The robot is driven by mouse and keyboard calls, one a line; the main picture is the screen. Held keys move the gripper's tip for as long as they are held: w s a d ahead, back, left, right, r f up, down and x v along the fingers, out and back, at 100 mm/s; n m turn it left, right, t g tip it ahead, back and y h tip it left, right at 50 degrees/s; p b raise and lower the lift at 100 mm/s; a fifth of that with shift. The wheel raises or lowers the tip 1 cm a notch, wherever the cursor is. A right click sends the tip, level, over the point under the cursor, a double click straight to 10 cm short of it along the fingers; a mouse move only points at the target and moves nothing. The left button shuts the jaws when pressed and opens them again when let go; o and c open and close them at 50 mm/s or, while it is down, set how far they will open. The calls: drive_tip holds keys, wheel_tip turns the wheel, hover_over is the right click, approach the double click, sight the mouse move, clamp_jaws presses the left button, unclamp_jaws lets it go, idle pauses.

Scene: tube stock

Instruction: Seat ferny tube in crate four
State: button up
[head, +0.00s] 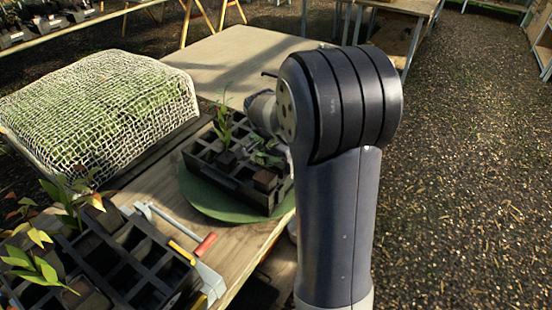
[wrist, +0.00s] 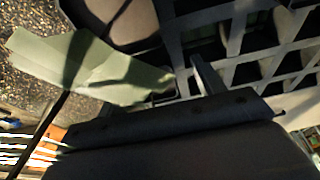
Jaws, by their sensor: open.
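A black celled crate (head: 232,185) sits on a round green mat on the bench. In it, a tall leafy green plant (head: 224,128) stands upright at the left and a low, feathery green plant (head: 266,155) sits near the middle. The low one may be the ferny tube; I cannot be sure. No crate number is readable. In the head view my arm hides my gripper at the crate's right side. In the wrist view my open gripper (wrist: 188,84) is close over crate cells (wrist: 240,72). A pale green leaf-like shape (wrist: 95,68) and a brown, blurred block lie beside it.
Another black crate (head: 125,262) with leafy seedlings stands at the front left. A red-handled tool (head: 205,244) lies between the crates. A net-covered green mound (head: 100,110) is at the left. The far bench top (head: 235,60) is bare.

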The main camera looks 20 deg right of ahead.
drive_tip(key=v, duration=1)
drive_tip(key=shift+a+r+p, duration=0.2)
drive_tip(key=shift+r+p, duration=0.1)
drive_tip(key=shift+r, duration=0.05)
drive_tip(key=shift+x, duration=3.1)
